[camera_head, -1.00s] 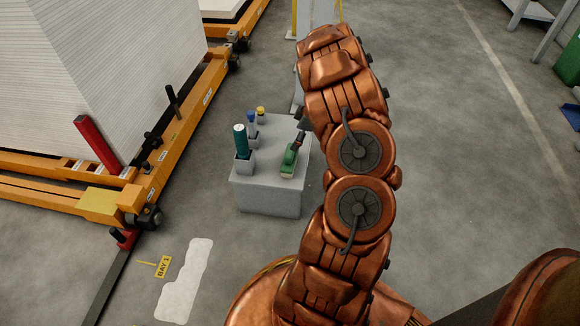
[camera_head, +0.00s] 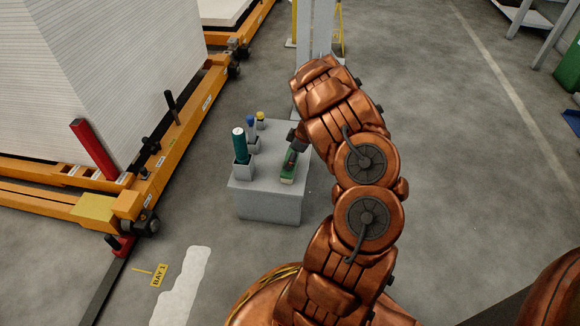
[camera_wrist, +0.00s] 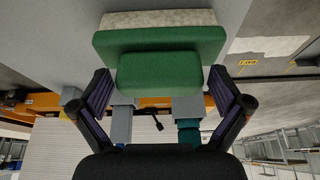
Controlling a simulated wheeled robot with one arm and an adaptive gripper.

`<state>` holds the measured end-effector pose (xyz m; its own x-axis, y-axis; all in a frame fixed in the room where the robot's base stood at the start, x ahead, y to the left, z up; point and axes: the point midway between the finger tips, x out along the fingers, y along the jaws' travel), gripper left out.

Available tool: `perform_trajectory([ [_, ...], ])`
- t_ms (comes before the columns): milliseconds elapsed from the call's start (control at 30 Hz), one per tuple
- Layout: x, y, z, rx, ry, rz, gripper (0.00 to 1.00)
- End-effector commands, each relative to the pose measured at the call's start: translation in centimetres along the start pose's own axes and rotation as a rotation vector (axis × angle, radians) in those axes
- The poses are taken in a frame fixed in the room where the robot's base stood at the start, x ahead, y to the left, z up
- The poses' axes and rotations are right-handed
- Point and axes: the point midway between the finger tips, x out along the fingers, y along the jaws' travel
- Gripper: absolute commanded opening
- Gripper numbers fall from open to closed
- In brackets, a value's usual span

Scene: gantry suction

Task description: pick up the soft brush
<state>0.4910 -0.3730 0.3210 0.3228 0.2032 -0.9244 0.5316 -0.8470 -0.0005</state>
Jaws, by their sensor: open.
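The soft brush has a green body (camera_head: 289,167) and pale bristles, and it lies on the right part of a grey block-like stand (camera_head: 268,203). In the wrist view its green body (camera_wrist: 160,68) fills the upper middle, with the pale bristle strip (camera_wrist: 158,19) along the top edge. My gripper (camera_wrist: 160,96) is open, with one dark finger on each side of the brush's narrower green part. I cannot tell whether the fingers touch it. In the head view my gripper (camera_head: 296,142) is at the far end of the brush, partly hidden by my arm.
An orange frame (camera_head: 170,150) with a white stack (camera_head: 95,75) is at the left.

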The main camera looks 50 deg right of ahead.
Motion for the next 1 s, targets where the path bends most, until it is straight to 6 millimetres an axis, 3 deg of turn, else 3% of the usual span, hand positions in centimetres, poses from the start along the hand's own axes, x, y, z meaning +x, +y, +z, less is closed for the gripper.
perform_trajectory([
  [233, 0.06, 0.01, -0.05, 0.0, 0.001, 0.0, 1.0],
  [733, 0.07, 0.01, -0.08, -0.001, 0.001, 0.0, 0.48],
  [1000, -0.09, 0.01, -0.16, -0.001, 0.001, 0.0, 0.48],
])
